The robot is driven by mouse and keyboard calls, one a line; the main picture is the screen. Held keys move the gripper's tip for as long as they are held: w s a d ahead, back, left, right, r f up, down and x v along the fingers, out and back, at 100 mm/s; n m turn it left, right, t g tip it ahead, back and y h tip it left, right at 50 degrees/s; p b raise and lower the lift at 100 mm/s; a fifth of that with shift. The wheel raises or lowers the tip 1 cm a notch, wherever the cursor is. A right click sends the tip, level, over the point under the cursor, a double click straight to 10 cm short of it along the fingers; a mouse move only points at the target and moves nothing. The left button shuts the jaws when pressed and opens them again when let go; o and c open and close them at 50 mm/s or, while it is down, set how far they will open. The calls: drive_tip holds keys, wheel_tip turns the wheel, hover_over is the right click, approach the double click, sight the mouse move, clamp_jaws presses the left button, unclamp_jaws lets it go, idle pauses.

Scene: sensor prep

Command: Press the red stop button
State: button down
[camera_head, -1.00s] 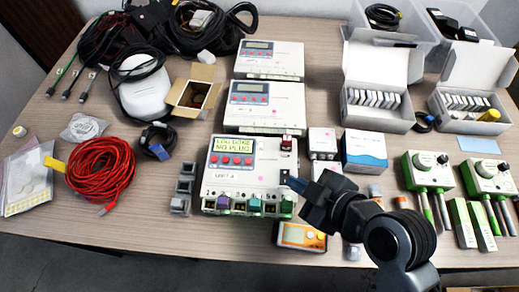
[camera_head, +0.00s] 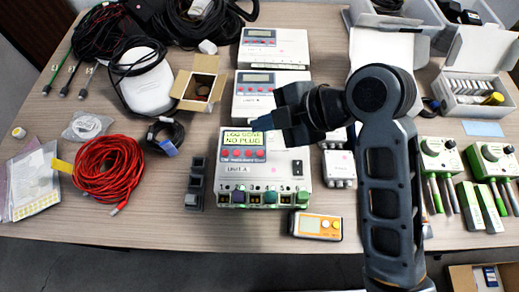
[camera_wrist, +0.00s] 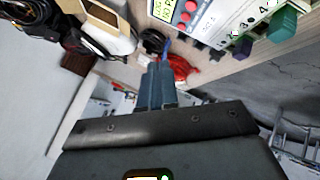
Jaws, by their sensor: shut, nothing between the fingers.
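The white unit marked UNIT A (camera_head: 240,170) stands mid-table with a lit yellow-green display (camera_head: 241,141); its lower line reads NO PLUG. A row of several red buttons (camera_head: 237,154) lies below the display. I cannot tell which is the stop button. My gripper (camera_head: 265,123) is shut and empty, above the unit's upper right part. It hides the top right corner, where a red part showed earlier. In the wrist view the shut fingers (camera_wrist: 155,86) point away from the camera, with the unit (camera_wrist: 214,25) and red buttons (camera_wrist: 184,18) at the top.
Two more white devices (camera_head: 273,48) stand behind the unit. A small grey-white box (camera_head: 339,168) stands to its right, an orange-and-white meter (camera_head: 318,225) in front. Black sockets (camera_head: 196,183) and a red cable coil (camera_head: 108,168) lie left. Green-and-white devices (camera_head: 438,156) stand right.

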drive_tip(key=shift+f+b, duration=3.3)
drive_tip(key=shift+f, duration=1.1)
drive_tip(key=shift+f, duration=0.4)
drive_tip(key=shift+f+b, duration=0.4)
drive_tip(key=shift+b, duration=0.15)
drive_tip(key=shift+r, duration=0.1)
drive_tip(key=shift+r+p, duration=0.65)
drive_tip(key=shift+r, duration=0.1)
drive_tip(key=shift+r+p, duration=1.95)
drive_tip(key=shift+r, duration=0.55)
